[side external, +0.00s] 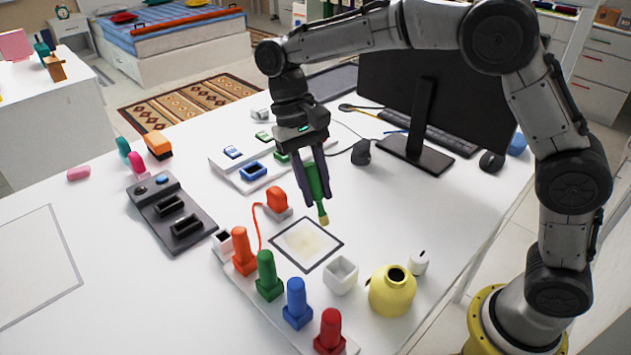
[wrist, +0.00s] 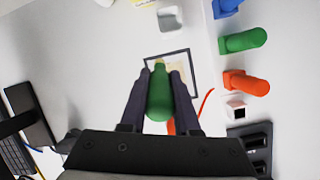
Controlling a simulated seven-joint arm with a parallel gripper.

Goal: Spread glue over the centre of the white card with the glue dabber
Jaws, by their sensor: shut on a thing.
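The white card (side external: 306,244) has a dark border and lies on the table. A pale yellow patch covers its middle. My gripper (side external: 316,196) is shut on the green glue dabber (side external: 318,180), which points down with a yellowish tip (side external: 323,217). The tip appears above the card's upper right edge in the side view; its exact height is hard to tell. In the wrist view the dabber (wrist: 159,95) sits between both fingers and partly hides the card (wrist: 190,60).
Orange, green, blue and red pegs (side external: 267,277) stand in a row in front of the card. A white open cube (side external: 341,275) and a yellow pot (side external: 392,290) stand to its right. A red-orange piece (side external: 277,199) with a cord is at its left. A dark socket block (side external: 172,213) lies further left.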

